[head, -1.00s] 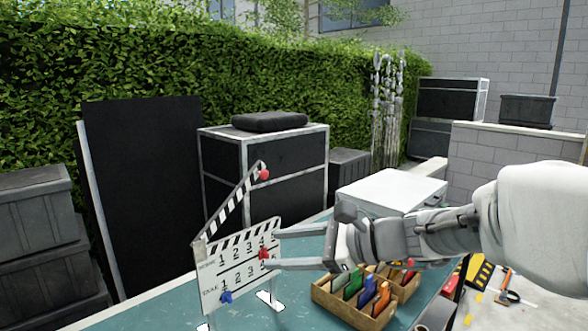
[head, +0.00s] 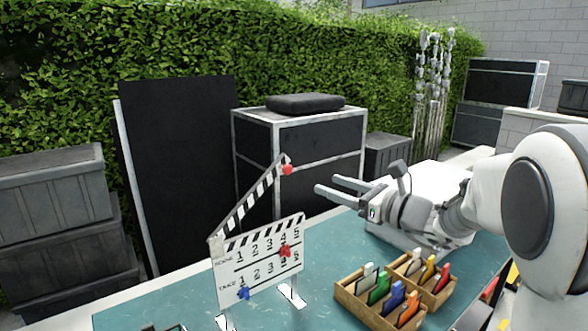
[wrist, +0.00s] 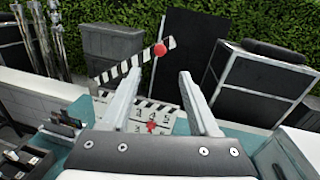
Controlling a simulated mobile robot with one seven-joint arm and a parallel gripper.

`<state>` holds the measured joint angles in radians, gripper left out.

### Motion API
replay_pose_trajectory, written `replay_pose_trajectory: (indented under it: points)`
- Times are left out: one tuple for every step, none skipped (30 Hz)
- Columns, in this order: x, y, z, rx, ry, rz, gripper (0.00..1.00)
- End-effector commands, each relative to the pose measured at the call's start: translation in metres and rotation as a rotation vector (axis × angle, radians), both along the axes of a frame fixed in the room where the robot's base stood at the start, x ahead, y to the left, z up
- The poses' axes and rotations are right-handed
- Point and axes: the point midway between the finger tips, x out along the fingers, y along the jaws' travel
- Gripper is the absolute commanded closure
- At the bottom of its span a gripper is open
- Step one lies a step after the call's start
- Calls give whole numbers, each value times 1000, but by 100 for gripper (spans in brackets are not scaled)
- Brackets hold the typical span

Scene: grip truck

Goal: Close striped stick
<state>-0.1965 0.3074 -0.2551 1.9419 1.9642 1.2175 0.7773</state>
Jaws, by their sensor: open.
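The clapperboard (head: 262,262) stands upright on the teal table in the head view, with numbered rows and a red and a blue marker on its face. Its striped stick (head: 248,205) is raised, hinged at the left, with a red knob (head: 288,170) at its upper right end. My gripper (head: 326,185) is open and empty, to the right of the red knob and apart from it. In the wrist view the striped stick (wrist: 113,72) and red knob (wrist: 160,49) show beyond and between my open fingers (wrist: 160,85); the board's lower part is hidden by my gripper.
A wooden tray (head: 378,317) with several coloured cards stands on the table (head: 330,250) at front right. A white box (head: 462,172) is behind my arm. Black cases (head: 325,143) and a hedge stand behind the table. The space above the board is clear.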

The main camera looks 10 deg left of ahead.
Motion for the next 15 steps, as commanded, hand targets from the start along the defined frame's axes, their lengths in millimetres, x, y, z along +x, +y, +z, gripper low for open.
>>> replay_pose_trajectory:
  points:
    - [5,12,1,-1,2,6,38]
    - [9,17,2,-1,1,5,38]
    - [14,25,1,-1,2,5,38]
    - [17,30,1,-2,1,5,38]
    - [21,36,1,-1,2,6,38]
    - [26,43,1,-1,2,4,38]
    - [29,49,2,-2,1,5,38]
    - [33,55,1,-1,2,5,38]
    - [37,62,1,-1,1,5,38]
    - [40,67,1,-2,1,4,38]
    - [44,72,1,-2,1,4,38]
    - [48,77,1,-1,1,3,38]
    - [50,82,1,-1,1,4,38]
    - [52,86,1,-2,1,4,38]
    - [56,90,1,-2,0,2,38]
